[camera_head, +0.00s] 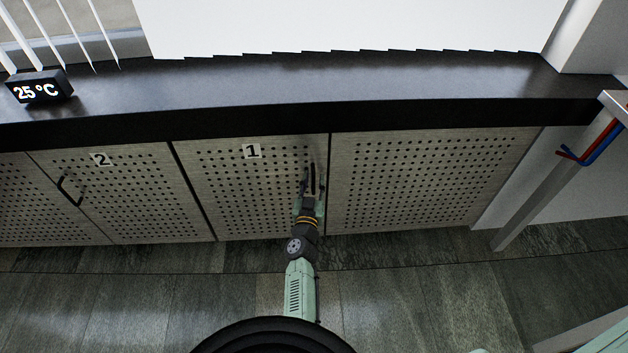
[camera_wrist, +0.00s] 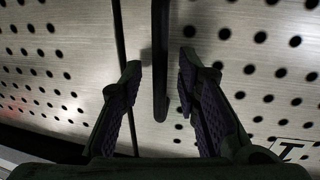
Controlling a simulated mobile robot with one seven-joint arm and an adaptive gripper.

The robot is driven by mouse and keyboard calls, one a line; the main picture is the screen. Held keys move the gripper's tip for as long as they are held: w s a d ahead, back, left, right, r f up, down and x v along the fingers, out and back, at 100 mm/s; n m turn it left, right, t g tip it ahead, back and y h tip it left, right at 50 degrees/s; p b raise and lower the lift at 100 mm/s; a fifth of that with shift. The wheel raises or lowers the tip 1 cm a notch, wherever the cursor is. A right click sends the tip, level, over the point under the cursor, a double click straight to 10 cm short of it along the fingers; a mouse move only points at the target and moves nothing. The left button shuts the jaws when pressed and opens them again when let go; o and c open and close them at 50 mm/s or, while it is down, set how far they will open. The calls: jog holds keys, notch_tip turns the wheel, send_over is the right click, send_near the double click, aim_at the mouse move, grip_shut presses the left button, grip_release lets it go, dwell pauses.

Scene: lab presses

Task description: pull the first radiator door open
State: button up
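The first radiator door (camera_head: 245,190) is a grey perforated panel under the dark sill, with a label "1" (camera_head: 251,151) near its top. It looks shut, flush with its neighbours. Its dark vertical handle (camera_wrist: 160,60) is near the door's right edge in the head view. My gripper (camera_head: 313,183) is at the handle in the head view and partly covers it. In the wrist view, my gripper's two fingers are spread on either side of the handle, with a gap on both sides. The lower part of the handle reaches between the fingers. The label also shows at lower right there (camera_wrist: 290,149).
The second door (camera_head: 125,190), with label "2" and a dark handle (camera_head: 69,190), is to the left. A plain perforated panel (camera_head: 420,180) is to the right. A thermometer (camera_head: 38,87) reading 25 °C stands on the black sill (camera_head: 300,90). The floor in front is clear.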

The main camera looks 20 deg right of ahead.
grip_shut()
dwell(0.8)
